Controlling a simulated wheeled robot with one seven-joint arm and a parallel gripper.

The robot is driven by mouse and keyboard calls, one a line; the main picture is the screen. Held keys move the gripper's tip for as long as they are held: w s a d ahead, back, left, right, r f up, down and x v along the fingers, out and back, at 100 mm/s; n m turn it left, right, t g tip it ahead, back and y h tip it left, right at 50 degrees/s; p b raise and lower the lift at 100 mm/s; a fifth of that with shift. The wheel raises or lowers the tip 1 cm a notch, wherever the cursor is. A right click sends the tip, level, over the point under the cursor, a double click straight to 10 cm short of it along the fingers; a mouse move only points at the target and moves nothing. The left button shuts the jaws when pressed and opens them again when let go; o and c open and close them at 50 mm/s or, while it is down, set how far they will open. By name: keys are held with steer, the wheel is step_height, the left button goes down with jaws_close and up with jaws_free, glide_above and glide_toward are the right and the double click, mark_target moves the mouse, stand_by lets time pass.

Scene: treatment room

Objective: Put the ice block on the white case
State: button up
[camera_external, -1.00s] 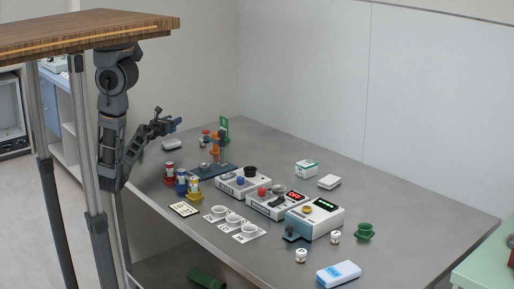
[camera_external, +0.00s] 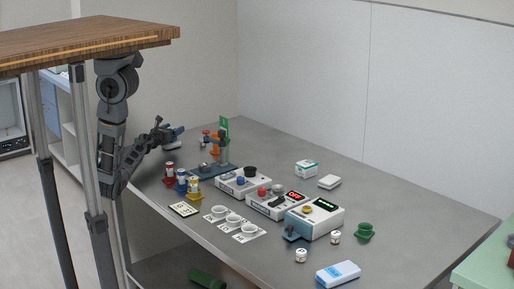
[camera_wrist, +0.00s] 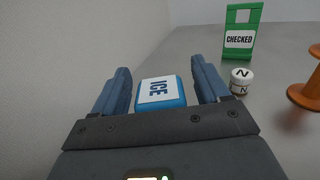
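The ice block (camera_wrist: 160,92) is a small blue block with a white top marked ICE. In the wrist view it lies between the two blue fingers of my gripper (camera_wrist: 162,85), with a narrow gap showing on each side. My gripper is open. In the external view my gripper (camera_external: 175,132) is low over the far left end of the table, and the arm largely hides the block. A small white case (camera_external: 329,182) lies flat on the table at the back right, well away from my gripper.
A green CHECKED stand (camera_wrist: 240,32), a small N jar (camera_wrist: 241,80) and an orange spool (camera_wrist: 312,85) stand right of my gripper. Devices with displays (camera_external: 315,219) fill mid-table. A green-white box (camera_external: 306,168) is near the case. A blue-white pack (camera_external: 338,273) lies at the front.

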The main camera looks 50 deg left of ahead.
steer(key=shift+r, duration=0.2)
steer(key=shift+s+d+f, duration=0.1)
steer(key=shift+s, duration=0.35)
steer(key=shift+s+d+f, duration=0.1)
steer(key=shift+s, duration=0.3)
steer(key=shift+v, duration=1.15)
steer(key=b+v, duration=0.1)
steer(key=v, duration=0.5)
steer(key=shift+s+d+r, duration=0.1)
steer(key=shift+s+d, duration=0.15)
steer(key=shift+s, duration=0.1)
steer(key=shift+s+d+b, duration=0.3)
steer(key=shift+s, duration=0.2)
